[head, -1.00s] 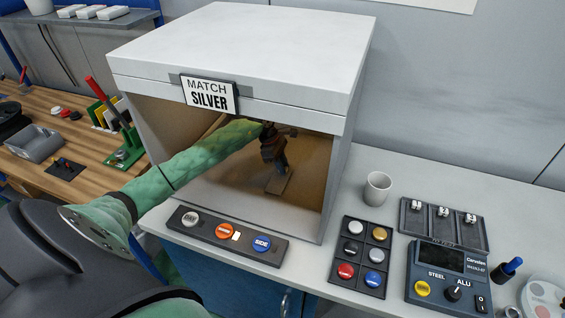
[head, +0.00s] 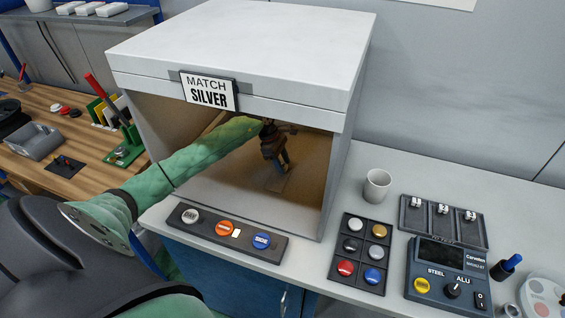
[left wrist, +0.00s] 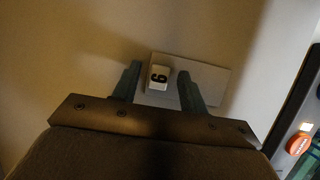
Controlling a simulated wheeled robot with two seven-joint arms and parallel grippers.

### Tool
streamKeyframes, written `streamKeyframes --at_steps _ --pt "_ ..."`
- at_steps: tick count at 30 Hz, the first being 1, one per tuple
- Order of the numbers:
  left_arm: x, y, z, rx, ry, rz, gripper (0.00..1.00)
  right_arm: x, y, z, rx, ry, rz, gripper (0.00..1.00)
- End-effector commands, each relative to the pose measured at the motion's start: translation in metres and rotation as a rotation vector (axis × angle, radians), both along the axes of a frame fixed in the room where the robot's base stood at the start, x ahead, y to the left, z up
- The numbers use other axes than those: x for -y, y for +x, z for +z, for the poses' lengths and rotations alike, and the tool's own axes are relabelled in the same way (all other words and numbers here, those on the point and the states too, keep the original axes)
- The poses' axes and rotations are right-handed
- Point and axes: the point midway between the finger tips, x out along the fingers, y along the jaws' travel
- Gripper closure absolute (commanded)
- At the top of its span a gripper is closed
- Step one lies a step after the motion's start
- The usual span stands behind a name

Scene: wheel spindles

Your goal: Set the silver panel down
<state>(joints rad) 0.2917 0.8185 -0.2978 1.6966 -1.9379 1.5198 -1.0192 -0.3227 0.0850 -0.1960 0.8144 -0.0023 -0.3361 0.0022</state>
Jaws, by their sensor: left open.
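The silver panel (head: 276,184) lies on the floor inside the light booth (head: 310,165) and looks dim under the warm light. In the left wrist view it is a pale rectangle (left wrist: 212,78) with a small white block (left wrist: 159,72) on it, marked with a black 6 or 9. My left gripper (head: 281,166) reaches into the booth above the panel. In the left wrist view its fingers (left wrist: 158,88) stand apart on either side of the white block, with gaps showing. My right gripper is not in view.
The booth's roof, sign (head: 208,91) and side walls surround my left arm. A button strip (head: 228,232) lies before the opening. A white cup (head: 377,185), a tray of coloured discs (head: 361,254) and a meter (head: 448,272) stand to the right.

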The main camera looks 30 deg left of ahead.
Motion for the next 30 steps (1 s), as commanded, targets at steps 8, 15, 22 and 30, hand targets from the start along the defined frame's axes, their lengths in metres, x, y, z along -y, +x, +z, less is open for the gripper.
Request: streamKeyframes --at_steps 8,15,22,30 --pt "-0.02 -0.004 0.045 0.003 0.004 0.001 0.57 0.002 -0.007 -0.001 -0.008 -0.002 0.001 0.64" --pt "-0.035 -0.008 0.085 0.003 0.003 0.0 0.57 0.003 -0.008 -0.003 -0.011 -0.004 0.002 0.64" --pt "-0.044 -0.01 0.106 0.001 0.001 0.0 0.57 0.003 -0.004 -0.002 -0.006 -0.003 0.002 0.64" --pt "-0.045 -0.01 0.11 0.001 0.001 0.0 0.57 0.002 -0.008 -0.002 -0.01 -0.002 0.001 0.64"
